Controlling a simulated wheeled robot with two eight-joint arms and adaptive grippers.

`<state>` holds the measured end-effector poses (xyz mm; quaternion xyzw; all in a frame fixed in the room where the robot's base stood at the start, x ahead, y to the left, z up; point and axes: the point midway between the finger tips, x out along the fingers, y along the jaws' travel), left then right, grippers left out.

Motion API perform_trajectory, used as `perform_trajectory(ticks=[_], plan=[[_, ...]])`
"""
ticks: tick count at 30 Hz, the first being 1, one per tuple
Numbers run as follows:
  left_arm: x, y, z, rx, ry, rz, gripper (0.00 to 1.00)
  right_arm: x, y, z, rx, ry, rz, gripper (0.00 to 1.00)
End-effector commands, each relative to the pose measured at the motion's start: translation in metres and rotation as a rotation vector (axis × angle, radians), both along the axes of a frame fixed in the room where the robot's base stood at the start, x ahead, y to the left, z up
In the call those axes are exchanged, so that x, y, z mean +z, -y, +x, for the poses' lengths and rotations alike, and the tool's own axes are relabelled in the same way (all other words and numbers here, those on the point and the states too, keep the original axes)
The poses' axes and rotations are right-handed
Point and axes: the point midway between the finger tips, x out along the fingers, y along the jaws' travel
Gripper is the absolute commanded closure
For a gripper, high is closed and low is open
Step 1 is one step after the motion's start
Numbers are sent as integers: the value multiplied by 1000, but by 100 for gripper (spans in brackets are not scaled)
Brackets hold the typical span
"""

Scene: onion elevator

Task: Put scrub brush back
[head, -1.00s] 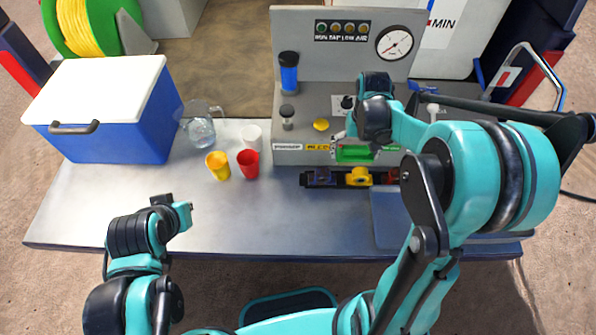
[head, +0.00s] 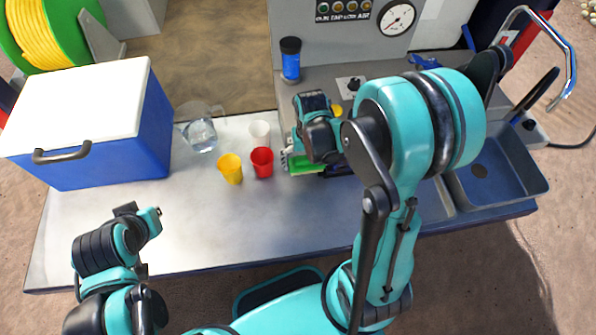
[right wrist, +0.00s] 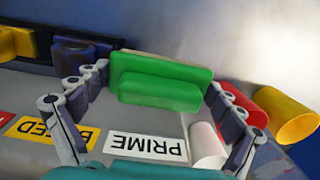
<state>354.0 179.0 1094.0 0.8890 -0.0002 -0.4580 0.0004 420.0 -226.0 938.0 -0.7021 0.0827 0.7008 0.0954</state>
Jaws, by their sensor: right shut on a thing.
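The scrub brush is a green block (head: 306,166) with a raised grip and a thin tan edge. My right gripper (head: 295,157) is shut on it, holding it just right of the red cup, in front of the grey console. In the right wrist view, the green brush (right wrist: 160,82) sits between the two jointed fingers, one at each end. Its underside is mostly hidden. My left gripper (head: 143,213) is over the left front of the bench, away from the brush. Its finger gap is too small to judge.
A red cup (head: 262,163), yellow cup (head: 230,169) and white cup (head: 259,132) stand close left of the brush. A glass pitcher (head: 201,136) and blue cooler (head: 110,135) are farther left. A sink (head: 510,165) is at right. The bench's front middle (head: 250,220) is clear.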

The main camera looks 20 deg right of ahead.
Motion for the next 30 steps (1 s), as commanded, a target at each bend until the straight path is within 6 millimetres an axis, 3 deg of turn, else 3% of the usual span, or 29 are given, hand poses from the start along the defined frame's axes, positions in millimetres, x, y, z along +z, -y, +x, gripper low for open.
perform_trajectory(ticks=[6, 16, 28, 29, 30], plan=[[-6, 0, 0, 0, 0, 0, 100, -14, -18, 13, -1, 0, 0, 37], [-22, 0, 0, 0, 0, 0, 100, -53, -18, 13, -1, 0, 0, 37], [-25, 0, 0, 0, 0, 0, 100, -58, -18, 13, -1, 0, 0, 37], [-24, 0, 0, 0, 0, 0, 100, -57, -18, 13, -1, 0, 0, 0], [-24, 0, 0, 0, 0, 0, 100, -56, -18, 13, -1, 0, 0, 0]])
